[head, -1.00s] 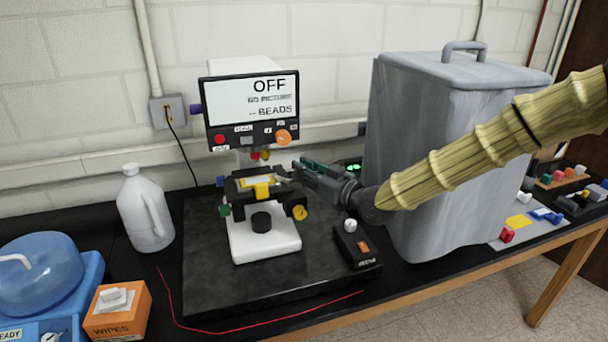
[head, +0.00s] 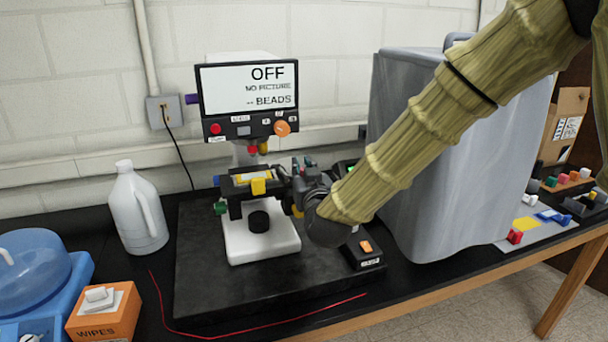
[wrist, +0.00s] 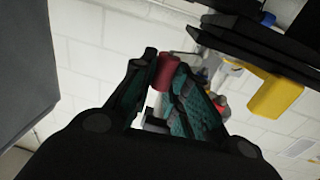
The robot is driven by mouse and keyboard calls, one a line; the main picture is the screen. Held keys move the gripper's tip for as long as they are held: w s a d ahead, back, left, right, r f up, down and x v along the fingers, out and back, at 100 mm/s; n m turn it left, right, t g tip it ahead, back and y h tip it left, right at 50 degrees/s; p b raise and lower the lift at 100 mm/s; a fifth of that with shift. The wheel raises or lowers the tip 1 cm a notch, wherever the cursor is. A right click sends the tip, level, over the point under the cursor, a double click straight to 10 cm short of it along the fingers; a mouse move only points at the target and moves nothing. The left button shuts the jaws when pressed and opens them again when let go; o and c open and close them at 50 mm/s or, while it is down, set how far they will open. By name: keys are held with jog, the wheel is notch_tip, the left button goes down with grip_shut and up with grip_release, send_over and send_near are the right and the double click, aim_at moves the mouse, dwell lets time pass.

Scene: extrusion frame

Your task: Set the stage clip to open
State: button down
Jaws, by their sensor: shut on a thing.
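The microscope stage (head: 240,190) is black, above a white base (head: 262,241). A yellow tab (head: 258,187) shows at its front; I cannot tell whether it is the stage clip or how the clip is set. My gripper (head: 301,166) is at the stage's right side, partly hidden behind my wrist. In the wrist view its fingers (wrist: 165,66) are closed around a red cylindrical piece (wrist: 164,74) at their tips. What the red piece is fixed to is hidden. The stage underside (wrist: 250,45) and a yellow part (wrist: 275,97) show at the upper right.
The monitor (head: 249,90) reads OFF, NO PICTURE, BEADS. Red and yellow objectives (head: 257,148) hang over the stage. A black box with an orange switch (head: 366,246) and a large grey bin (head: 425,190) stand right. A white jug (head: 137,215) and wipes box (head: 105,315) stand left.

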jog(key=shift+s+a+m+h+b, duration=0.1)
jog(key=shift+s+a+m+h, duration=0.1)
jog(key=shift+m+h, duration=0.65)
jog(key=shift+s+a+m+h+b, duration=0.15)
jog(key=shift+m+h, duration=0.25)
jog(key=shift+h, duration=0.75)
jog(key=shift+s+a+m+h+b, duration=0.1)
jog(key=shift+s+m+h, duration=0.15)
jog(key=shift+m+h, duration=0.6)
jog(key=shift+r+h, duration=0.1)
jog(key=shift+h, duration=0.35)
jog(key=c, duration=1.4)
grip_release()
jog(key=shift+s, duration=0.1)
jog(key=shift+o, duration=0.2)
jog(key=s+a, duration=0.2)
jog(key=s, duration=0.9)
jog(key=shift+s, duration=0.4)
jog(key=shift+d, duration=0.1)
